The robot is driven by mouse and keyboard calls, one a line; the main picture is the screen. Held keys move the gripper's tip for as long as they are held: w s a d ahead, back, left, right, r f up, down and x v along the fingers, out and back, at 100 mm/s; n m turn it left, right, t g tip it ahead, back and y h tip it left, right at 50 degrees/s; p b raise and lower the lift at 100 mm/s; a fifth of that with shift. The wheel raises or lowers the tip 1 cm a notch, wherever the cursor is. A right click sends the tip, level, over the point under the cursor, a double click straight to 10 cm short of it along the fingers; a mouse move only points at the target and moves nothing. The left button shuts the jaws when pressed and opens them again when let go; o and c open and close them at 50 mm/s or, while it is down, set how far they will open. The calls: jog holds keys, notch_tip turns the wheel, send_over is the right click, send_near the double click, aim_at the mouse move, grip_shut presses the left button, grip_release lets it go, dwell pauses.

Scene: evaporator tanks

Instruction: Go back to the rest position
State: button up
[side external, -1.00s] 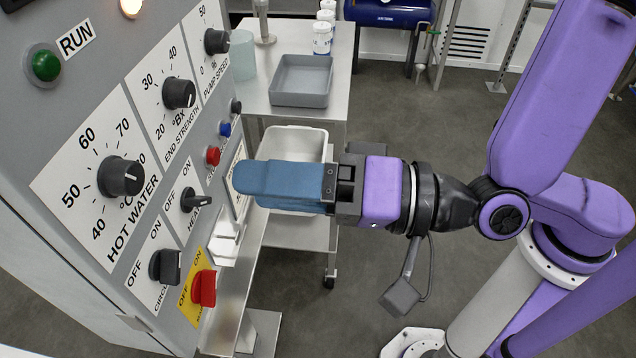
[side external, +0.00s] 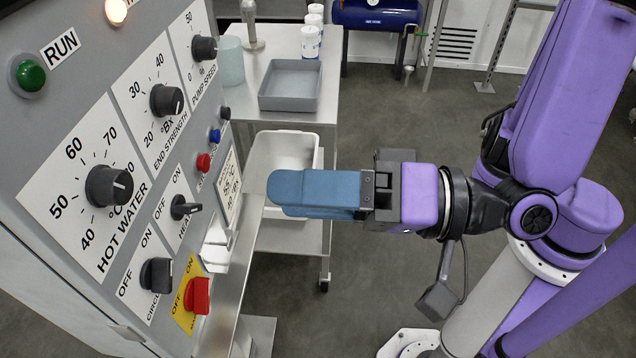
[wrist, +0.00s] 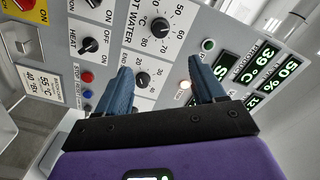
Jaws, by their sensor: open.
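My gripper (side external: 285,190) has blue fingers and a purple body. In the side external view it is in free air to the right of the control panel (side external: 75,190), pointing at it, with a gap between. In the wrist view the fingers of my gripper (wrist: 160,85) stand apart with nothing between them. The panel's knobs and displays show beyond them. The hot water knob (side external: 109,186), the heat switch (side external: 183,207) and the red switch (side external: 197,295) are clear of the fingers.
A white bin (side external: 255,155) is behind my gripper. A grey tray (side external: 290,84) lies on a metal table (side external: 268,52) at the back. A steel ledge (side external: 235,300) runs along the panel's foot. The floor (side external: 420,130) behind my arm is clear.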

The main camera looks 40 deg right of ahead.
jog(key=s+d+f+n+g+h, duration=0.2)
jog(key=d+f+n+g+h, duration=0.1)
jog(key=d+f+n+g, duration=0.6)
jog(key=d+f+n+g+h, duration=0.1)
jog(key=d+n+h, duration=0.2)
jog(key=d, duration=0.8)
jog(key=s+d+f+n+g+h, duration=0.1)
jog(key=d+f+n+g+h, duration=0.1)
jog(key=d+h, duration=0.4)
jog(key=d+n, duration=0.1)
jog(key=d, duration=0.4)
jog(key=shift+s+d+n+g, duration=0.2)
jog(key=shift+n+g, duration=0.1)
jog(key=shift+a, duration=0.1)
dwell(0.3)
